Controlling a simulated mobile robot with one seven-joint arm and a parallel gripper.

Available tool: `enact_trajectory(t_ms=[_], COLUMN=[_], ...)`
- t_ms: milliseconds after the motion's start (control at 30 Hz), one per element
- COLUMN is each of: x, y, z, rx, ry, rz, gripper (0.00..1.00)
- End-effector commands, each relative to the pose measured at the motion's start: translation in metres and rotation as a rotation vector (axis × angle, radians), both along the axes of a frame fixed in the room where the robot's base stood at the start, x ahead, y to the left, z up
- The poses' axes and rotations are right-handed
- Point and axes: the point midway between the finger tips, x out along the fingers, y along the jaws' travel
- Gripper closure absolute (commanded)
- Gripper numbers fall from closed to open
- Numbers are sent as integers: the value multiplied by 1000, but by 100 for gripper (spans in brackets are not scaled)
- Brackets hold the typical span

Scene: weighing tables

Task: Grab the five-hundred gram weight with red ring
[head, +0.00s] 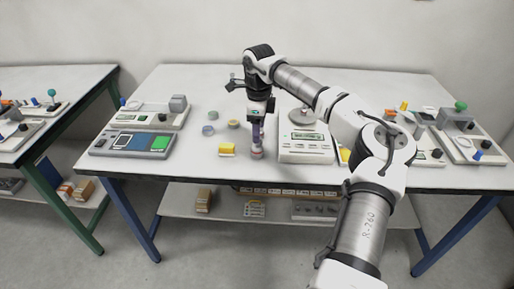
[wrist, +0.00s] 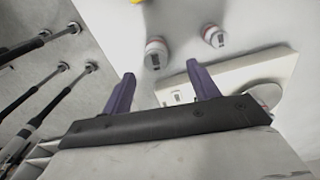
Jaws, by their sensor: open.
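A small weight with a pinkish-red ring (head: 257,154) stands on the middle table, left of the white scale. In the wrist view a white-grey weight with a red band (wrist: 157,53) stands just beyond the fingertips, roughly between them. A second similar weight (wrist: 213,36) stands farther off to its right. I cannot read the gram marks on either. My gripper (head: 257,143) points down just above the weight in the head view. Its two purple fingers (wrist: 160,80) are apart with nothing between them. The fingers hide part of the weight's surroundings in the head view.
The white scale (head: 306,155) is close on the right; its body (wrist: 240,72) is beside the right finger. A yellow block (head: 227,150) and several round pieces (head: 208,130) lie to the left. A grey-blue panel device (head: 132,143) is farther left. The table's front edge is near.

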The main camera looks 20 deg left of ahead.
Motion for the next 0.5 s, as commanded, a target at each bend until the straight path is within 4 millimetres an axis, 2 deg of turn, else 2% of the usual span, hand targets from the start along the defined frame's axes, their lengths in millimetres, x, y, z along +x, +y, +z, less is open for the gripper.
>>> enact_trajectory(t_ms=[300, 500], x=[-6, -6], y=[3, 3], z=[-41, -52], rx=[0, -1], ry=[3, 0], rz=[0, 1], gripper=[40, 40])
